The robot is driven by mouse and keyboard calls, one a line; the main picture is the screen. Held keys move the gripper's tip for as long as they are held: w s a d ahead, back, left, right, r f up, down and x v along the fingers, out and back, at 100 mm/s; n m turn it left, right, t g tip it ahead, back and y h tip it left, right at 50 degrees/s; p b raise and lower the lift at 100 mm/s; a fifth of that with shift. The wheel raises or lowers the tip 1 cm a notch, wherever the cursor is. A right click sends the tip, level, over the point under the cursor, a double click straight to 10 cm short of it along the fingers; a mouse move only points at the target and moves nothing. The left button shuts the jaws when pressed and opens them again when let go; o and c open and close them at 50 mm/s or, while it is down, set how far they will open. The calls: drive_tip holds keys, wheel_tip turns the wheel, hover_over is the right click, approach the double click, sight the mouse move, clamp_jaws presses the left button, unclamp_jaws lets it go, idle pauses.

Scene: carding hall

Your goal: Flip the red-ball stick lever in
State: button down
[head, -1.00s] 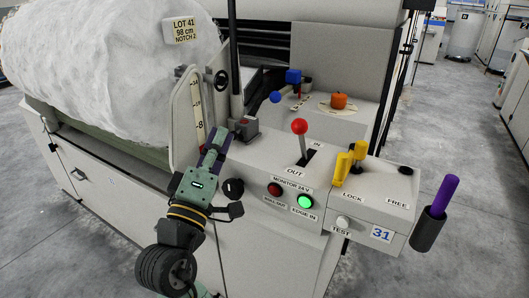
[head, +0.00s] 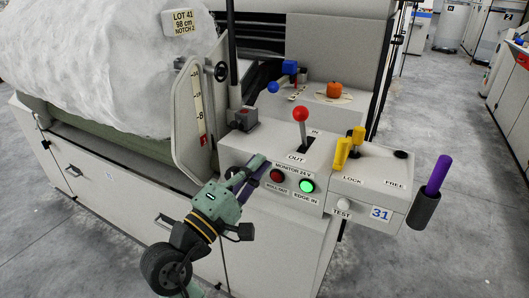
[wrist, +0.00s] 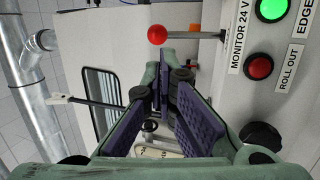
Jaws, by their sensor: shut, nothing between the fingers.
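The red-ball lever (head: 300,114) stands on the grey console. Its thin stick rises from a dark slot between an OUT label on the near side and an IN label on the far side. My gripper (head: 260,162) is shut and empty, in front of the console to the lower left of the lever, apart from it. In the wrist view, the purple finger pads of my gripper (wrist: 163,80) are together, and the red ball (wrist: 157,34) shows just above the fingertips, with its stick running right to the console. Nothing hides the ball.
A lit green EDGE IN button (head: 306,186) and a red ROLL OUT button (head: 278,176) sit below the lever. Yellow handles (head: 342,153) stand right of it. A grey box (head: 245,119) is to its left. A white roll (head: 100,70) fills the upper left.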

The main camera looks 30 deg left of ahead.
drive_tip(key=p, duration=0.3)
approach(296, 108)
drive_tip(key=w+d, duration=0.2)
drive_tip(key=w, duration=0.3)
drive_tip(key=shift+w+f, duration=0.25)
drive_tip(key=shift+w, duration=0.1)
drive_tip(key=shift+w+r+p, duration=0.45)
drive_tip(key=shift+r+p, duration=0.05)
drive_tip(key=shift+p, duration=0.05)
drive_tip(key=w+r+p, duration=0.1)
drive_tip(key=w+r, duration=0.1)
drive_tip(key=w, duration=0.1)
drive_tip(key=w+p, duration=0.1)
drive_tip(key=w, duration=0.1)
drive_tip(key=shift+d+r+p, duration=0.15)
drive_tip(key=shift+r+p, duration=0.15)
drive_tip(key=shift+r, duration=0.1)
drive_tip(key=w, duration=0.8)
drive_tip(key=shift+w, duration=0.35)
drive_tip(key=shift+d+r, duration=0.1)
drive_tip(key=shift+r, duration=0.05)
drive_tip(key=shift+r, duration=0.1)
